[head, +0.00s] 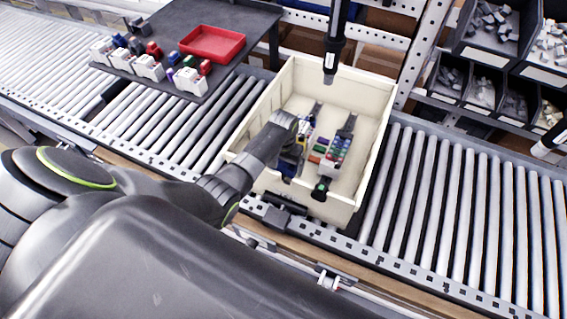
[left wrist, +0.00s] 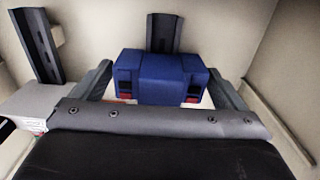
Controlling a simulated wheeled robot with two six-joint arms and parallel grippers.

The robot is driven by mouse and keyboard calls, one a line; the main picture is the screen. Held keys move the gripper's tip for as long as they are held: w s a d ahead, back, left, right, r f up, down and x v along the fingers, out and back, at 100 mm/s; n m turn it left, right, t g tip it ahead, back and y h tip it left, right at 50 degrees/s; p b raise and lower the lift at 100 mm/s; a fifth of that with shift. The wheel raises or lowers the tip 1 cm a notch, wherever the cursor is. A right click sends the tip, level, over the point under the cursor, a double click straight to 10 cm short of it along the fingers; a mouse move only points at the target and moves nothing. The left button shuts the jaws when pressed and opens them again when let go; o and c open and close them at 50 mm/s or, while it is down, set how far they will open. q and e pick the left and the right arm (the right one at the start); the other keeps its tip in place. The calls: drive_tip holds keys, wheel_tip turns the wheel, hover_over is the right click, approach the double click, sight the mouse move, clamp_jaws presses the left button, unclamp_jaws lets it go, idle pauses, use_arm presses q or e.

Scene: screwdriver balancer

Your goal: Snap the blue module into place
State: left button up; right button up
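The blue module (left wrist: 162,78) sits between the two fingertips of my left gripper in the left wrist view. The fingertips lie against its left and right sides, so the gripper (left wrist: 161,82) looks shut on it. A dark upright rail (left wrist: 164,32) shows directly behind the module; whether they touch cannot be told. In the head view my left gripper (head: 290,155) is inside the cream crate (head: 262,108), and a bit of the blue module (head: 288,168) shows below it. The gripper and wrist hide most of the module there. My right gripper is out of view.
A row of coloured modules (head: 333,152) is in the crate, right of the gripper. A black screwdriver (head: 334,48) hangs over the crate's back. A dark table with a red tray (head: 211,43) and several modules stands back left. Roller conveyors (head: 470,200) flank the crate.

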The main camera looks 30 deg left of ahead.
use_arm(q)
drive_tip(key=shift+o, duration=0.4)
drive_tip(key=shift+r, duration=0.4)
wheel_tip(320, 180, up, 17)
drive_tip(key=shift+f, duration=0.2)
